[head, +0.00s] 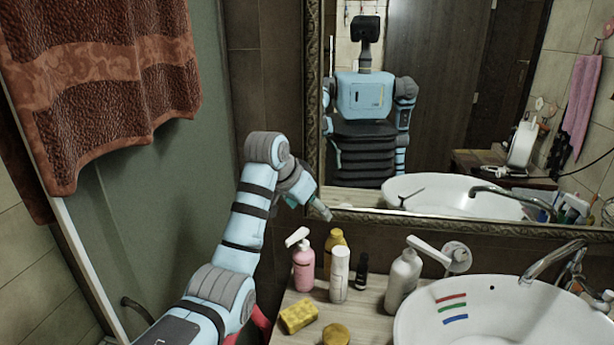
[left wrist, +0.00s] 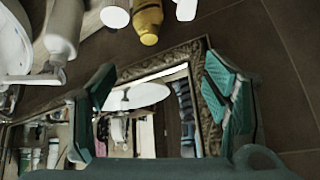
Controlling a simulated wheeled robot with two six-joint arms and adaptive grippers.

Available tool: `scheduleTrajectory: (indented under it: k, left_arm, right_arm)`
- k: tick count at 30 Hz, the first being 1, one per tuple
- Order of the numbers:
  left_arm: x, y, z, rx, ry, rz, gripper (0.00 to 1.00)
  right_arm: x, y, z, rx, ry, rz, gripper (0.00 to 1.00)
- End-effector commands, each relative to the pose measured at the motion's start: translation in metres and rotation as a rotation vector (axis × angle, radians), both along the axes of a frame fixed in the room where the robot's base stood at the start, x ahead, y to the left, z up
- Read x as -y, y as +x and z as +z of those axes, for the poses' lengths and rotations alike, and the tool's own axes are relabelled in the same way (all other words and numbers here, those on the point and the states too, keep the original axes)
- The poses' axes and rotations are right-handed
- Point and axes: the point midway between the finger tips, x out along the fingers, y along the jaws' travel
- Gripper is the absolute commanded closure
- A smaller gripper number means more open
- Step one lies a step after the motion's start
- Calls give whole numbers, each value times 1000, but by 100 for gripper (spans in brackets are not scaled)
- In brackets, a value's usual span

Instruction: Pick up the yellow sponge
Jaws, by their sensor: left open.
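The yellow sponge (head: 298,316) is a rectangular block with dark marks, lying on the light wooden counter near its front left corner in the head view. My left gripper (head: 318,208) is raised above the bottles, close to the mirror frame, well above and behind the sponge. In the left wrist view its two teal fingers (left wrist: 160,88) are spread wide with nothing between them but the mirror beyond. The sponge does not show in the left wrist view. My right gripper is not directly in view.
Behind the sponge stand a pink pump bottle (head: 303,264), a yellow bottle (head: 336,241), a white bottle (head: 339,275) and a small dark bottle (head: 361,270). A round yellow item (head: 336,334) lies beside the sponge. A grey-white pump bottle (head: 402,280) and the basin (head: 480,325) are right.

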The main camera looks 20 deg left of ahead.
Motion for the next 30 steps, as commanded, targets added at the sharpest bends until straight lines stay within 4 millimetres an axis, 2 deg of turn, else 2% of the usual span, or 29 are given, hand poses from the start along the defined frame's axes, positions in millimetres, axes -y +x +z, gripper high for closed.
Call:
scheduleTrajectory:
  k: [1,3,6,9,11,14,15,19,23,30]
  left_arm:
    - [2,-16,-37,-116,12,-36,30]
    - [4,-41,-83,-258,27,-91,30]
    - [0,-73,-118,-410,77,-172,30]
    - [-3,-92,-139,-493,115,-229,30]
    - [-3,-94,-151,-507,122,-241,30]
    - [-1,-92,-177,-508,122,-243,30]
    - [0,-91,-184,-512,122,-242,30]
    - [2,-87,-215,-507,122,-241,30]
    - [2,-84,-232,-504,122,-240,30]
    - [6,-72,-274,-504,122,-239,30]
  right_arm:
    - [0,0,6,0,0,0,30]
    - [0,0,8,0,0,0,30]
    - [0,-1,18,-2,0,0,30]
    - [0,-1,17,-1,0,0,30]
    - [0,0,7,-1,0,0,30]
    - [0,-1,-19,-1,0,0,30]
    - [0,-1,-14,-1,0,0,30]
    - [0,-1,-15,-1,0,0,30]
    - [0,0,-17,-1,0,0,30]
    - [0,0,-32,0,0,0,30]
